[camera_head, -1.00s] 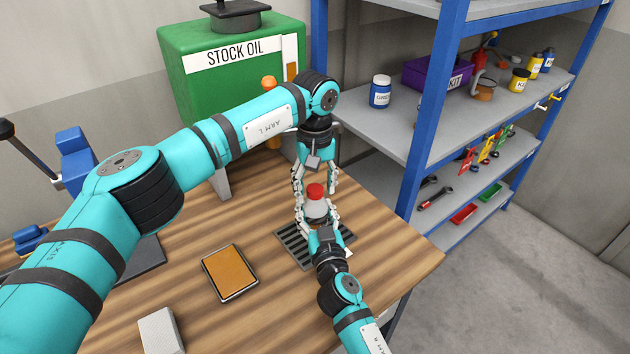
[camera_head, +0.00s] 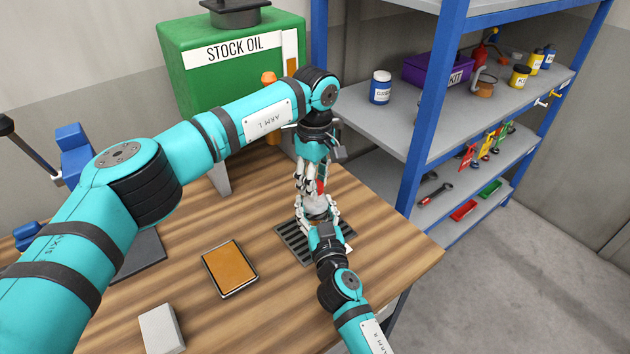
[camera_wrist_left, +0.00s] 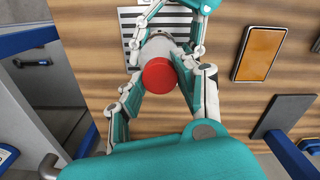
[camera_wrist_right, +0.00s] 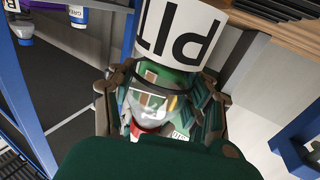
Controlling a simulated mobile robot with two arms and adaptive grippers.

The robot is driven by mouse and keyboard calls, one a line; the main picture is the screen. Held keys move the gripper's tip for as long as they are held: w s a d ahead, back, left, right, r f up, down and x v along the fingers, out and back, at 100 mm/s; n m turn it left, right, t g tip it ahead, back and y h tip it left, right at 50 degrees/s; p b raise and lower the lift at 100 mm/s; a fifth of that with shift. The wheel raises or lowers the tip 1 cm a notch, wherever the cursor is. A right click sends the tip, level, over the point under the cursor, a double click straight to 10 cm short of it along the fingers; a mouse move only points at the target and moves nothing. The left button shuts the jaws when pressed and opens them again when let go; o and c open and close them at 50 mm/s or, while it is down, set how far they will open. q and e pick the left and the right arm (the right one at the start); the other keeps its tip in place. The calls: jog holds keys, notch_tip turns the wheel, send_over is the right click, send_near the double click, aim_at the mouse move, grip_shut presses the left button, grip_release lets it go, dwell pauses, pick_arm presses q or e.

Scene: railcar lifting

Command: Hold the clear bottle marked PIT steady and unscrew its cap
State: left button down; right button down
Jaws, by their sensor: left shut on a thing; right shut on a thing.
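The clear bottle (camera_head: 316,206) stands roughly upright above the dark slotted grate on the bench. Its red cap (camera_wrist_left: 160,75) shows from above in the left wrist view and is mostly hidden by fingers in the head view. My left gripper (camera_head: 313,190) comes down from above and is shut on the cap. My right gripper (camera_head: 321,220) comes in from the front and is shut around the bottle's body. In the right wrist view, the white label marked PIT (camera_wrist_right: 178,38) shows upside down. I cannot tell whether the bottle touches the grate.
The slotted grate (camera_head: 293,247) lies near the bench's right edge. An orange-topped tray (camera_head: 229,270) and a grey block (camera_head: 161,330) lie to its left. The green STOCK OIL tank (camera_head: 215,80) stands behind. A blue-framed shelf (camera_head: 423,110) stands at the right.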

pick_arm(q)
jog(key=n, duration=0.6)
jog(key=shift+n, duration=0.4)
jog(key=n, duration=0.6)
jog(key=shift+n, duration=0.3)
jog(key=n, duration=1)
jog(key=shift+r, duration=0.1)
jog(key=n, duration=0.4)
jog(key=shift+n, duration=0.4)
jog(key=shift+r, duration=0.1)
jog(key=shift+r, duration=1)
